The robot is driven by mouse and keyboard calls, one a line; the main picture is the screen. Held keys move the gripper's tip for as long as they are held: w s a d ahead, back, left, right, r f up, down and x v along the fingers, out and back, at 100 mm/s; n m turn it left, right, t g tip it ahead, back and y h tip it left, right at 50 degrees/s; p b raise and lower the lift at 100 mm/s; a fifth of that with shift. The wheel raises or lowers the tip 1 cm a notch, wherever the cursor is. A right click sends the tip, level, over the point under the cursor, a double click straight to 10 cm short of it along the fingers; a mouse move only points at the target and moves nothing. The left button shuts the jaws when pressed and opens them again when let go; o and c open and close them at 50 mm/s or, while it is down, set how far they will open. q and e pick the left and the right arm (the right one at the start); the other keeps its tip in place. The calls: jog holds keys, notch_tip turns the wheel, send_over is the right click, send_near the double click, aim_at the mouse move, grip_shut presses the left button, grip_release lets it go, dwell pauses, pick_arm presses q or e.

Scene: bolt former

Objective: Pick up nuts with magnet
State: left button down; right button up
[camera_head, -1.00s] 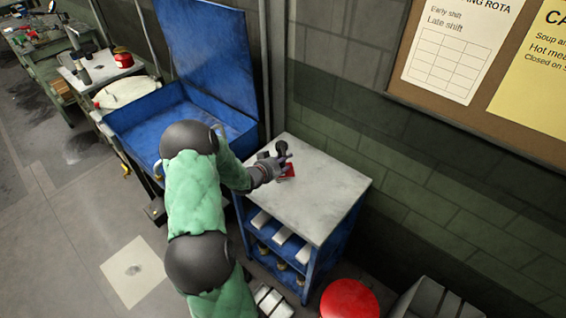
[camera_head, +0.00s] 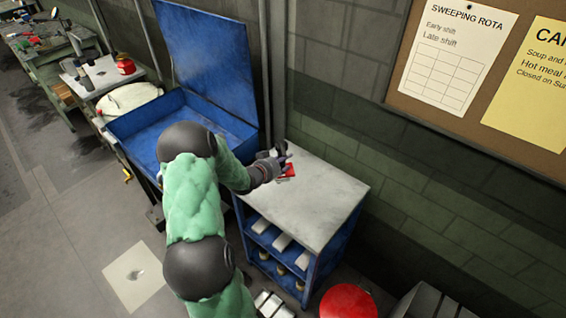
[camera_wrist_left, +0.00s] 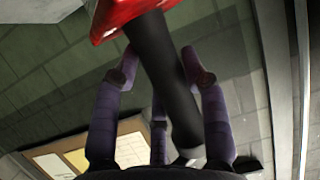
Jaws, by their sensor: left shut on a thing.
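My left gripper (camera_head: 277,160) is over the far left part of the grey top of a blue cabinet (camera_head: 325,190). It is shut on the magnet, which has a red head (camera_head: 288,171) and a dark handle. In the left wrist view the dark handle (camera_wrist_left: 158,58) runs slantwise between the fingers of my left gripper (camera_wrist_left: 165,82), with the red head (camera_wrist_left: 122,14) at the top edge. I cannot tell whether the magnet touches the cabinet top. No nuts can be made out. My right gripper is not in view.
A blue tray (camera_head: 125,124) with a raised lid (camera_head: 208,60) stands left of the cabinet. A wall with a notice board (camera_head: 405,95) is behind and to the right. A red round object (camera_head: 348,302) is at the lower right. The cabinet top's near part is clear.

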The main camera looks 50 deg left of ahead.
pick_arm(q)
jog(key=shift+r, duration=0.1)
dwell(0.3)
jog(key=w+a+r+p, duration=0.1)
jog(key=w+a, duration=0.1)
jog(key=w, duration=0.6)
jog(key=shift+a, duration=0.3)
notch_tip(320, 180, down, 9)
jog(key=b, duration=0.6)
dwell(0.5)
dwell(1.1)
notch_tip(320, 180, up, 8)
jog(key=p, duration=0.5)
dwell(0.9)
jog(key=shift+s, duration=0.1)
dwell(0.8)
